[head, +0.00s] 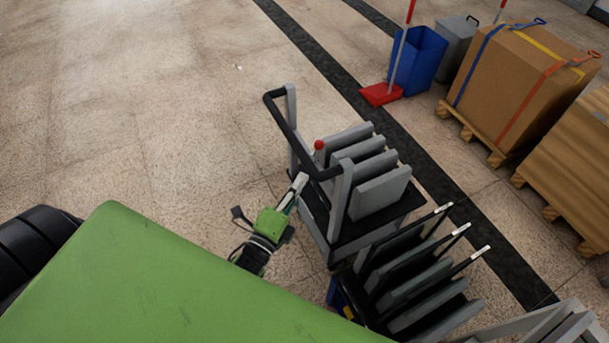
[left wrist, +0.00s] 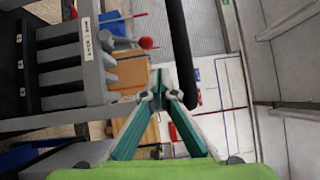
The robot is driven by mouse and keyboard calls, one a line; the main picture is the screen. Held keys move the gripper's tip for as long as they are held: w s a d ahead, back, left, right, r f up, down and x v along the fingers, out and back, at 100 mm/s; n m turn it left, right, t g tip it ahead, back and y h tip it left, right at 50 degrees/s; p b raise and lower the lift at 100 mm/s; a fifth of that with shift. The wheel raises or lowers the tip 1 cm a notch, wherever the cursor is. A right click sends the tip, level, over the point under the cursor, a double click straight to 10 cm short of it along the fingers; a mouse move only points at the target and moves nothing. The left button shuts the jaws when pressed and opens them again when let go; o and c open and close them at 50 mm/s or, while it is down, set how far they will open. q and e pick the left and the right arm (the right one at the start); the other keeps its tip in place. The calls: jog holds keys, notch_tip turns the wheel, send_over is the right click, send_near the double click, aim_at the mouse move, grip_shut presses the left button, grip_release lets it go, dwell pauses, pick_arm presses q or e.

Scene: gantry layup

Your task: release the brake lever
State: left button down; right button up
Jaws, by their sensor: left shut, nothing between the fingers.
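The brake lever shows as a red ball knob (head: 319,145) on the grey cart (head: 341,205), by the black handlebar (head: 283,126). In the left wrist view the red knob (left wrist: 147,43) sits at the end of a short stalk beside a grey post, above my fingertips in the picture. My left gripper (head: 299,183) is shut and empty, close to the cart's handle end and below the knob in the head view. Its closed fingertips (left wrist: 160,82) look apart from the knob. The lever's lower part is hidden. My right gripper is not in view.
The cart carries upright grey panels (head: 381,191). Beside it stands a rack of dark panels with pale-tipped bars (head: 425,277). The floor left of the cart is clear.

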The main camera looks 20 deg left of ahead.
aim_at(317, 150)
pick_arm(q)
jog(key=f+m+h+b, duration=0.2)
jog(key=b, duration=0.1)
jog(key=d+f+m+h+b, duration=0.1)
jog(key=f+m+h+b, duration=0.1)
jog(key=b, duration=0.1)
jog(key=shift+d+f+h, duration=0.1)
jog(key=shift+f+h, duration=0.05)
jog(key=shift+h, duration=0.15)
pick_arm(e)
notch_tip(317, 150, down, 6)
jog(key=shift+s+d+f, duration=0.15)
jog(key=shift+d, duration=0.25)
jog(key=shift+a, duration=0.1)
pick_arm(q)
jog(key=x, duration=1)
jog(key=shift+w, duration=0.2)
jog(key=shift+w+a+r+p, duration=0.1)
jog(key=shift+w+a+p, duration=0.2)
jog(key=shift+a, duration=0.55)
jog(key=shift+w+a+r+p, duration=0.15)
jog(key=shift+w+a, duration=0.25)
jog(key=shift+a, duration=0.5)
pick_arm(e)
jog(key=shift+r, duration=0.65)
